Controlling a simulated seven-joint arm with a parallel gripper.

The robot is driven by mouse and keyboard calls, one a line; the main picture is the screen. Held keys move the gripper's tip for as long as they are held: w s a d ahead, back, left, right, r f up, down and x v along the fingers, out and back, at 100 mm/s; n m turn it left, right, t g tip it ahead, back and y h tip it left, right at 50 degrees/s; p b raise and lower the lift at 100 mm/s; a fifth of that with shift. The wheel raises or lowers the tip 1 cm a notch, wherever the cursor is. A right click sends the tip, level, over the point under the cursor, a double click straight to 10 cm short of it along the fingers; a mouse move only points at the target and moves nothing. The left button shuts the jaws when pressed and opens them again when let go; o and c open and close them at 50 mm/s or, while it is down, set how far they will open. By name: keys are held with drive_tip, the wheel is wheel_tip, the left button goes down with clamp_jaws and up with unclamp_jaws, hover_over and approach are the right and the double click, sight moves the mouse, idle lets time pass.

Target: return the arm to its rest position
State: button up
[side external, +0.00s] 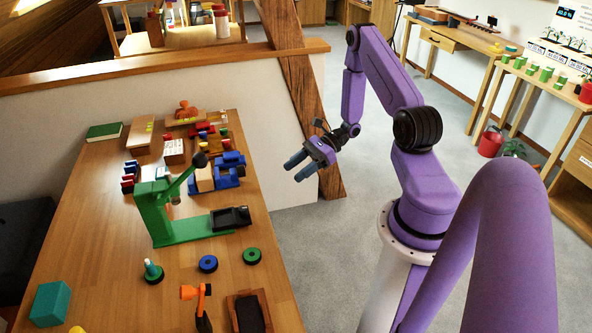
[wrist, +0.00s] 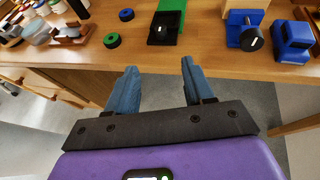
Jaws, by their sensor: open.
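My gripper (side external: 309,167) is at the end of the purple arm, out past the right edge of the wooden table (side external: 115,219) and above the grey floor in the side view. Its two blue fingers are apart with nothing between them. In the wrist view the gripper (wrist: 160,88) also shows open and empty, with the table's edge (wrist: 60,60) just beyond the fingertips. The gripper touches nothing that I can see.
On the table stand a green press (side external: 170,220) with a black tray, a blue toy vehicle (side external: 230,170), a blue ring (side external: 208,264) and a green ring (side external: 251,255). A slanted timber brace (side external: 305,105) rises behind my gripper. Open floor lies below it.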

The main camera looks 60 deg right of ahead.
drive_tip(key=s+a+r+n+g+h, duration=0.1)
drive_tip(key=s+a+r+n+g, duration=0.2)
drive_tip(key=a+r+n+g, duration=0.35)
drive_tip(key=s+a+r+n+g+h, duration=0.1)
drive_tip(key=s+a+r+n+g, duration=0.3)
drive_tip(key=a+n, duration=0.45)
drive_tip(key=s+a+r+n+t+h, duration=0.2)
drive_tip(key=s+n, duration=0.4)
drive_tip(key=n, duration=0.4)
drive_tip(key=s+a+r+n+t+h, duration=0.2)
drive_tip(key=s+a+r+n+h, duration=0.2)
drive_tip(key=n, duration=0.7)
wheel_tip(320, 180, up, 3)
drive_tip(key=s+h, duration=0.2)
drive_tip(key=h, duration=0.1)
drive_tip(key=shift+a+n, duration=0.2)
drive_tip(key=shift+n, duration=0.1)
